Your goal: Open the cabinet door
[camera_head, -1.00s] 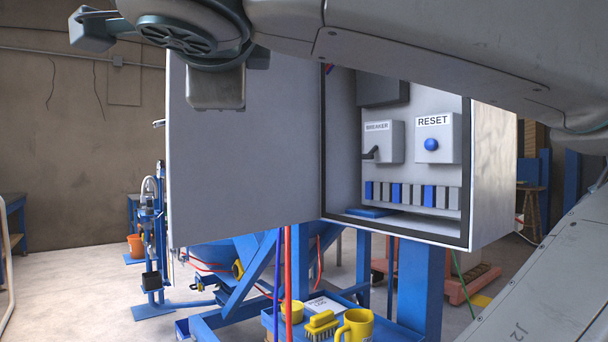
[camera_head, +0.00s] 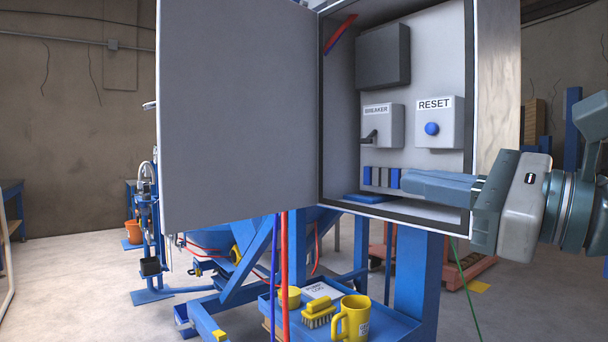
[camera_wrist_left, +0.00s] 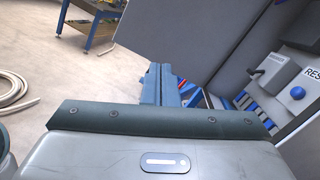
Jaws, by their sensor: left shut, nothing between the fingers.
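The grey cabinet (camera_head: 497,120) has its door (camera_head: 240,120) swung wide open to the left, so its inside shows. Inside are a breaker switch (camera_head: 382,126) and a blue reset button (camera_head: 432,129). My left gripper (camera_head: 405,183) reaches in from the right of the head view, in front of the lower part of the cabinet opening, and hides some of the terminals there. Its fingers are shut and empty, pointing left towards the door. In the left wrist view the shut fingers (camera_wrist_left: 160,78) show below the door panel (camera_wrist_left: 185,35), with the cabinet inside to the right. My right gripper is not in view.
Below the cabinet, a blue tray (camera_head: 392,325) holds a yellow mug (camera_head: 352,319), a yellow brush (camera_head: 319,312) and a yellow cup. Red and blue hoses (camera_head: 284,255) hang beside it. Open floor lies to the left.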

